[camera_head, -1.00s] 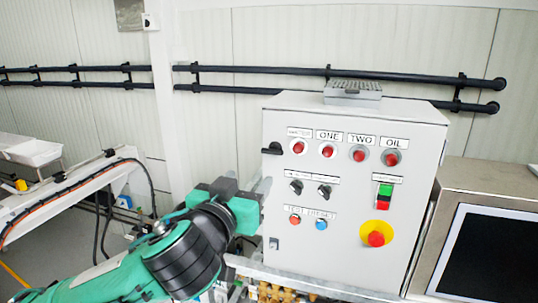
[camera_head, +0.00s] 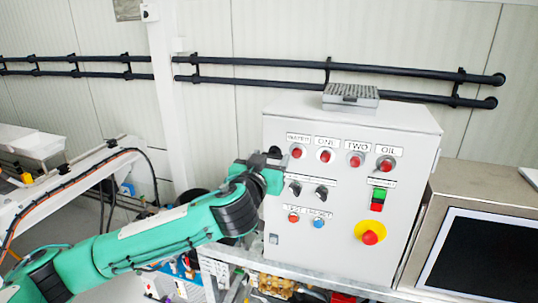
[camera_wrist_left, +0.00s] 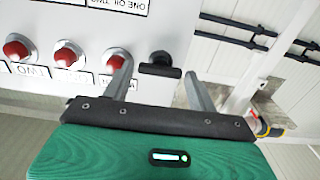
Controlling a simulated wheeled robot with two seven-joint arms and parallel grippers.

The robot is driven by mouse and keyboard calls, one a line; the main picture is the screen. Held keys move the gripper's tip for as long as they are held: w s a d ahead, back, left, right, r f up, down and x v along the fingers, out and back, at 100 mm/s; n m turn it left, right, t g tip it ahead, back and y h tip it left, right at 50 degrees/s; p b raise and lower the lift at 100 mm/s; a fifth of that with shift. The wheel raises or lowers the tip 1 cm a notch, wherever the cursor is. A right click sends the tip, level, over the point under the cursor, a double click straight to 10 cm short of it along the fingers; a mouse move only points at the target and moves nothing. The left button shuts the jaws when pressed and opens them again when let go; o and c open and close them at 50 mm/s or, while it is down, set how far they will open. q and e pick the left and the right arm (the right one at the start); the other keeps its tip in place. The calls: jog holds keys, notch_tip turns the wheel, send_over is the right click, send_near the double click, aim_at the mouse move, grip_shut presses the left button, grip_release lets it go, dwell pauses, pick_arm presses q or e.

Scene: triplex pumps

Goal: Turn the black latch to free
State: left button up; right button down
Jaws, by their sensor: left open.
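The grey control box (camera_head: 335,255) stands in the middle of the head view. Its black latch (camera_wrist_left: 160,70) is at the upper left edge of the door; in the left wrist view it lies crosswise between my two finger tips. My left gripper (camera_wrist_left: 157,66) is open, with one finger on each side of the latch and a visible gap to both. In the head view my left gripper (camera_head: 265,160) is at the box's left edge by the latch and partly covers it. My right gripper is not in view.
Red lamps (camera_head: 326,156), black knobs (camera_head: 321,192) and a red emergency button on a yellow plate (camera_head: 370,237) are on the door. A steel-framed screen (camera_head: 480,265) stands right of the box. Black pipes (camera_head: 290,83) run along the wall behind.

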pick_arm(q)
jog(key=shift+c, duration=0.2)
jog(key=c, duration=0.7)
jog(key=shift+o, duration=0.2)
jog(key=shift+f, duration=0.1)
